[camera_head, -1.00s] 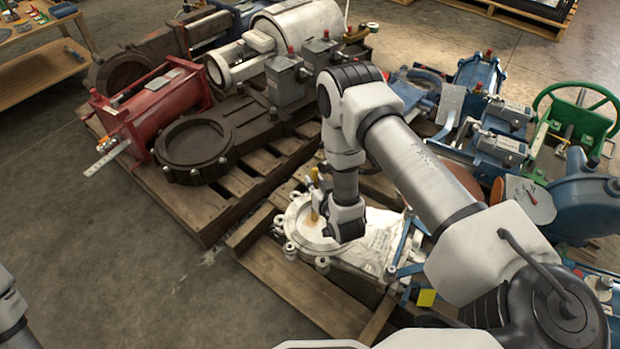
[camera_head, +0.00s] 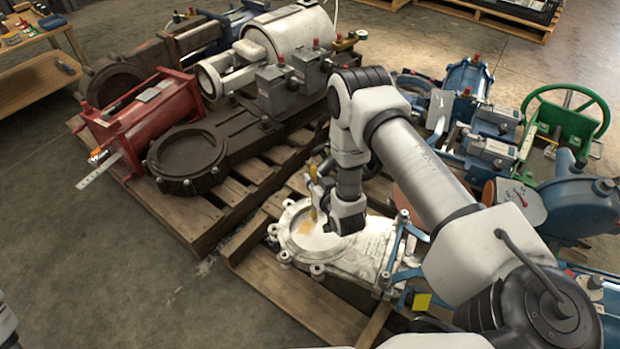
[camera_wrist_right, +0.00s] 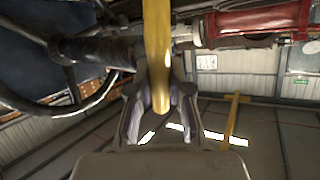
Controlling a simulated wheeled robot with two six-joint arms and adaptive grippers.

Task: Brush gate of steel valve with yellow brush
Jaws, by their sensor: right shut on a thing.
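The steel valve (camera_head: 352,254) is pale and lies flat on a wooden pallet in the head view, with its round gate (camera_head: 298,238) facing up. An orange-brown patch shows on the gate. My right gripper (camera_head: 318,186) is over the gate and shut on the yellow brush (camera_head: 313,214), which points down at the gate. Whether its tip touches the gate I cannot tell. In the right wrist view the brush's yellow handle (camera_wrist_right: 157,60) stands between the two fingers. My right wrist hides part of the valve. My left gripper is out of view.
A dark brown valve (camera_head: 230,145), a red cylinder (camera_head: 150,112) and a white cylinder (camera_head: 290,45) crowd the pallet behind. Blue valves and a green handwheel (camera_head: 565,112) stand at the right. The concrete floor at the left is clear.

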